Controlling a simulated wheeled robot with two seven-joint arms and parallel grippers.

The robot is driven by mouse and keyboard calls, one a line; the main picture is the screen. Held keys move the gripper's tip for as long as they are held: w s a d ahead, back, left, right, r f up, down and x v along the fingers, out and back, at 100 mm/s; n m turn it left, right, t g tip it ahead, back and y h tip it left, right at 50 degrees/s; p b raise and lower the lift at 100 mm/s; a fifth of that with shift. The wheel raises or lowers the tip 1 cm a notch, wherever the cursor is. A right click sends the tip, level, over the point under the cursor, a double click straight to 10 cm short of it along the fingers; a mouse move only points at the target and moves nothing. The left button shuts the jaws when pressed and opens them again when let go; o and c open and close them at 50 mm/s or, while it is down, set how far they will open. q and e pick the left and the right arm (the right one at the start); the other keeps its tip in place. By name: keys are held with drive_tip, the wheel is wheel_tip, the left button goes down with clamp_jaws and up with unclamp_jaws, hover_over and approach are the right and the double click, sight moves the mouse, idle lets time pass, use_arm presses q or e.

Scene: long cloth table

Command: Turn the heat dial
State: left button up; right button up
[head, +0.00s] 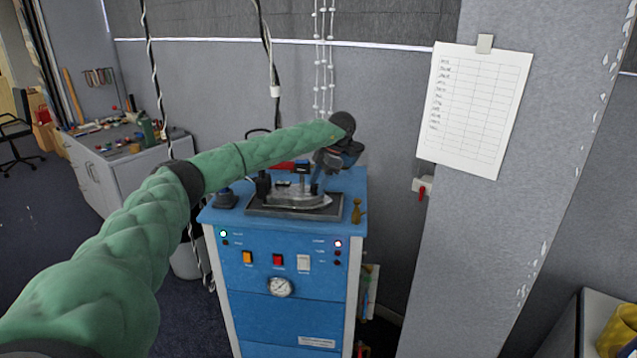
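A clothes iron (296,196) rests on a dark pad (325,209) on top of a blue steam station (290,262). I cannot make out a heat dial on the iron; part of the iron's upper side is behind my gripper. A round white gauge (280,287) with a needle sits on the station's front, below coloured switches (278,260). My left gripper (318,178) reaches in from the left and points down at the right part of the iron. Its fingertips are small and dark, so I cannot tell whether they touch the iron or are open. My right gripper is out of view.
A small brown bottle-like object (357,211) stands at the station's right edge. Cables hang behind it. A wall pillar with a paper chart (474,108) is close on the right. A cluttered workbench (115,150) stands at the back left. A yellow object (618,330) lies at lower right.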

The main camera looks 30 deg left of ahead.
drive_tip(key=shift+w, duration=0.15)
use_arm(q)
drive_tip(key=shift+v, duration=0.85)
drive_tip(key=b+v, duration=0.1)
drive_tip(key=v, duration=0.5)
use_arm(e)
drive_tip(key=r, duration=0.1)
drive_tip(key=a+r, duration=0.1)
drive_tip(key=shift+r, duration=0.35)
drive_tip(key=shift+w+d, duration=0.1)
